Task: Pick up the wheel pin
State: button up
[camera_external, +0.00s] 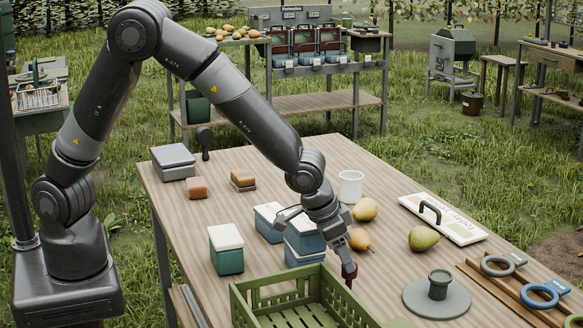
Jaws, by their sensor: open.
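I cannot pick out a wheel pin with certainty. My gripper (345,262) points down over the wooden table (215,168), just behind the green crate and beside the pears. It is open; a dark red piece shows at its lower tip, and I cannot tell whether this is a fingertip or a separate small thing. The space between the fingers is too small to see clearly. A grey round disc (452,302) with a dark green cup-like piece (439,284) on it lies to the right of my gripper, apart from it.
A green slatted crate (262,294) stands at the front edge. Teal boxes with white lids (226,250) stand left of my gripper. Pears (423,239), a white mug (350,187) and a white board with a handle (462,226) lie right. Ring-handled tools (541,294) lie at the right.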

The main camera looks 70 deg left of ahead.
aim_at(349, 279)
jog(key=shift+d+x, duration=0.2)
jog(key=shift+x, duration=1.2)
jog(key=shift+d+x, duration=0.15)
jog(key=shift+x, duration=1.2)
jog(key=shift+r, duration=0.1)
jog(key=shift+c, duration=0.3)
jog(key=c, duration=1)
